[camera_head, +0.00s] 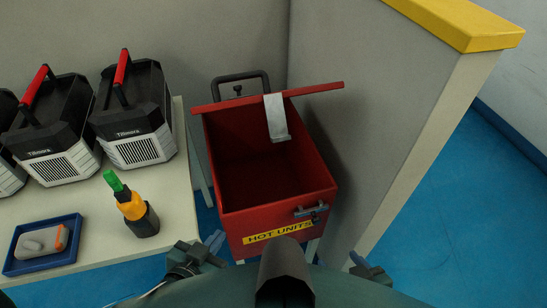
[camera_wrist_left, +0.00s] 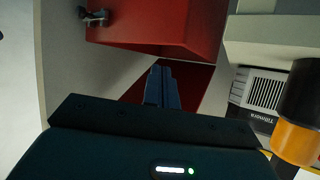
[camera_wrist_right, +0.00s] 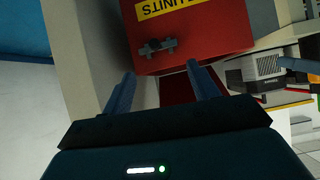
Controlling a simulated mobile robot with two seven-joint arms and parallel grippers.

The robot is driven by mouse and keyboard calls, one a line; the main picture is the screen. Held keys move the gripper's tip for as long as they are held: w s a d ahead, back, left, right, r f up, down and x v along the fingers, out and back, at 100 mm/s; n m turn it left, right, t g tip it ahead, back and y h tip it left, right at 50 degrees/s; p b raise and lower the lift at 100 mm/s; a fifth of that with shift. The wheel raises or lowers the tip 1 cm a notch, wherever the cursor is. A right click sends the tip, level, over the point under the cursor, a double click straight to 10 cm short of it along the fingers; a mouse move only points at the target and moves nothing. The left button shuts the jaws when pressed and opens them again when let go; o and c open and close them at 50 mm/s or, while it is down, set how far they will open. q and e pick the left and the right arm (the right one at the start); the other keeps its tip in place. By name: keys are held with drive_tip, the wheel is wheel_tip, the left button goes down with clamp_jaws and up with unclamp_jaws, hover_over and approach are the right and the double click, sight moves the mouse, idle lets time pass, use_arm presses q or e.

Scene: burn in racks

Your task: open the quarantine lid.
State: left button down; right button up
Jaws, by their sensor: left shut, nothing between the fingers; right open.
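The red quarantine box (camera_head: 232,225), labelled "HOT UNITS", stands in the middle of the head view with its top open. Its red lid (camera_head: 320,89) is raised at the back and seen almost edge-on, with a pale metal strap (camera_head: 277,117) hanging from it. The inside looks dark red and empty. A metal latch (camera_head: 312,211) sits on the front wall, also in the right wrist view (camera_wrist_right: 157,47). My left gripper (camera_head: 216,241) is shut and empty, left of the box's front. My right gripper (camera_head: 357,260) is open and empty, near the front right, apart from the latch.
A pale table (camera_head: 95,230) on the left holds several black-and-white units (camera_head: 138,150), a green-and-orange tool (camera_head: 130,205) and a blue tray (camera_head: 45,264) with a grey-orange device. A grey partition with a yellow cap (camera_head: 465,25) closes the right side. Blue floor lies beyond it.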

use_arm(q)
drive_tip(key=s+f+n+g+b, duration=0.1)
drive_tip(key=s+f, duration=0.2)
drive_tip(key=s, duration=0.1)
drive_tip(key=m+t+h+b, duration=0.7)
drive_tip(key=m+h+b, duration=0.5)
drive_tip(key=m+b, duration=1.55)
approach(279, 141)
drive_tip(key=w+d+r+m+p, duration=0.2)
drive_tip(key=w+d+m+p, duration=0.1)
drive_tip(key=w+m+p, duration=0.1)
drive_tip(key=shift+w+d+r, duration=0.1)
drive_tip(key=shift+w+d, duration=0.05)
use_arm(e)
wheel_tip(279, 141, down, 11)
drive_tip(key=w+a+n+t+y, duration=0.1)
drive_tip(key=n+t, duration=0.1)
drive_tip(key=shift+a+t, duration=0.15)
drive_tip(key=shift+t, duration=0.15)
use_arm(q)
drive_tip(key=shift+r+p, duration=0.1)
drive_tip(key=shift+p, duration=0.2)
use_arm(e)
drive_tip(key=shift+w, duration=0.1)
